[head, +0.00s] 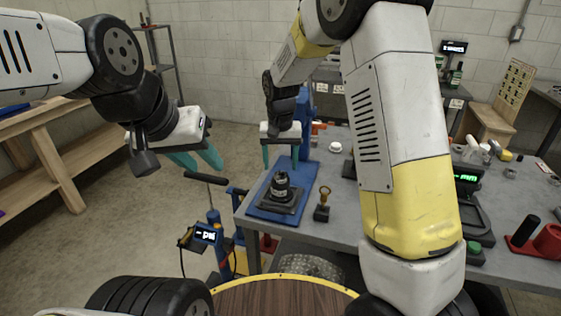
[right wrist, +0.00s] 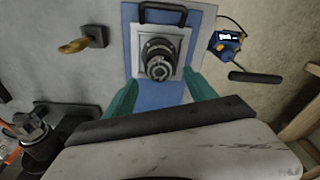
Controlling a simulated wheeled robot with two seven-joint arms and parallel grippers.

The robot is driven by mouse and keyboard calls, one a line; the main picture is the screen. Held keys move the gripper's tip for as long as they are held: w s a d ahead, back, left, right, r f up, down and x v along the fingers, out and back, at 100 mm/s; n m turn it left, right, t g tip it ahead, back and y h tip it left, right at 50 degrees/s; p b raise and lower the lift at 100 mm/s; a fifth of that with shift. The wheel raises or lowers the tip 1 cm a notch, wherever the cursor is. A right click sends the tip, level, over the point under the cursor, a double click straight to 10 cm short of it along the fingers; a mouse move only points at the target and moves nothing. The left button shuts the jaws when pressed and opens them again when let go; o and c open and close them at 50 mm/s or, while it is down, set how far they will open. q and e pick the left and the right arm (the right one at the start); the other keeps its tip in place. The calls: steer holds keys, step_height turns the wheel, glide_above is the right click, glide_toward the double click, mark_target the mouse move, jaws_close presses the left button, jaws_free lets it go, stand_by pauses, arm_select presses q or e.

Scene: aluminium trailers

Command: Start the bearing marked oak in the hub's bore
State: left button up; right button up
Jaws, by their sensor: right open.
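A dark stepped hub (head: 281,187) stands upright on a grey square plate on the blue press base (head: 262,212). In the right wrist view the hub (right wrist: 158,58) shows as concentric rings around a central round top. Pale marks on it are too small to read. My right gripper (head: 281,157) is open and empty above and behind the hub; its teal fingers (right wrist: 160,95) are spread wide in the right wrist view. My left gripper (head: 196,160) is open and empty, off the table to the left. I cannot make out a bearing marked oak.
A brass ring-topped piece on a dark block (head: 322,205) stands right of the base. A blue-and-yellow device with a lit display (head: 205,235) is left of the table. A white round part (head: 335,147) lies behind. My right arm hides much of the table (head: 340,225).

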mark_target(281, 176)
steer(key=shift+s+r, duration=0.15)
steer(key=shift+r, duration=0.85)
steer(key=shift+s+r, duration=0.1)
steer(key=shift+r, duration=0.85)
steer(key=s+d+r+t+y, duration=0.1)
steer(key=s+d+r, duration=0.5)
steer(key=r, duration=0.2)
steer(key=s+d+r+t, duration=0.2)
steer(key=s+d, duration=0.2)
steer(key=s, duration=0.5)
steer(key=s+d+r+t+y, duration=0.1)
steer(key=s+d+r, duration=0.2)
steer(key=s, duration=0.7)
steer(key=shift+s+d+n+t, duration=0.2)
steer(key=shift+d+n+t, duration=0.15)
steer(key=shift+d, duration=0.25)
